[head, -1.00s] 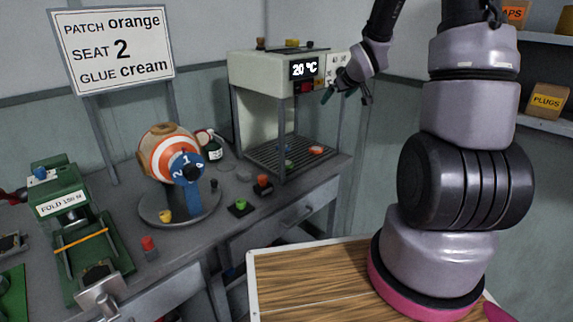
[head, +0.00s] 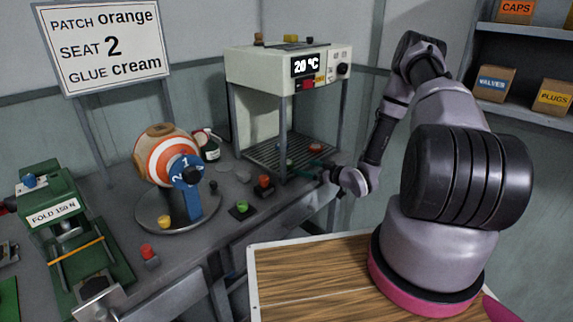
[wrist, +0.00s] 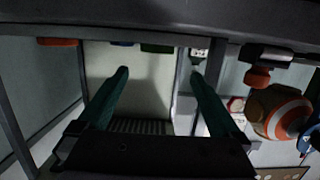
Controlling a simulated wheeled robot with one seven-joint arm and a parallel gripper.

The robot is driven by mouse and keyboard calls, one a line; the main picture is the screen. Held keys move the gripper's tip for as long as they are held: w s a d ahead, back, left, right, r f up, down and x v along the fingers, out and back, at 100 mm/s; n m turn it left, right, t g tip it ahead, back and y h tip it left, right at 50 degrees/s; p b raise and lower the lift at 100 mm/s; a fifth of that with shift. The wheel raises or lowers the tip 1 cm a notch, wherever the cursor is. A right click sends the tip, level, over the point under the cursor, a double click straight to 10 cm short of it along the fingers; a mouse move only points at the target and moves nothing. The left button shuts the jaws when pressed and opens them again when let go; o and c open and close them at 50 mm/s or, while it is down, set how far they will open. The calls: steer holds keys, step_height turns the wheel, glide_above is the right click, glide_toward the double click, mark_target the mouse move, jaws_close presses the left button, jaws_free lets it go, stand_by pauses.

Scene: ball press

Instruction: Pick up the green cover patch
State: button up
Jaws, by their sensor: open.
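The wrist view is upside down. In it, a dark green piece (wrist: 157,48), seen edge-on, lies on the rack of the white press and looks like the green cover patch. My gripper (wrist: 158,75) is open, with one green finger to each side of that piece and nothing between the fingers. The piece is apart from both fingers. In the head view my gripper (head: 300,172) is low at the front of the press (head: 268,75), by its rack (head: 262,155). There the fingers and a post crowd the patches, so the green one is hard to make out.
An orange patch (wrist: 57,42) and a small blue piece (wrist: 122,43) lie on the same rack. The press posts stand close on both sides. Red (head: 264,183) and green (head: 241,206) buttons and the striped ball (head: 160,158) are on the bench to the left.

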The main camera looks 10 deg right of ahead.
mark_target(289, 163)
steer(key=x, duration=0.5)
steer(key=shift+w, duration=0.1)
steer(key=x, duration=0.5)
steer(key=shift+w+d+f, duration=0.15)
steer(key=shift+d+f, duration=0.05)
steer(key=c, duration=1.3)
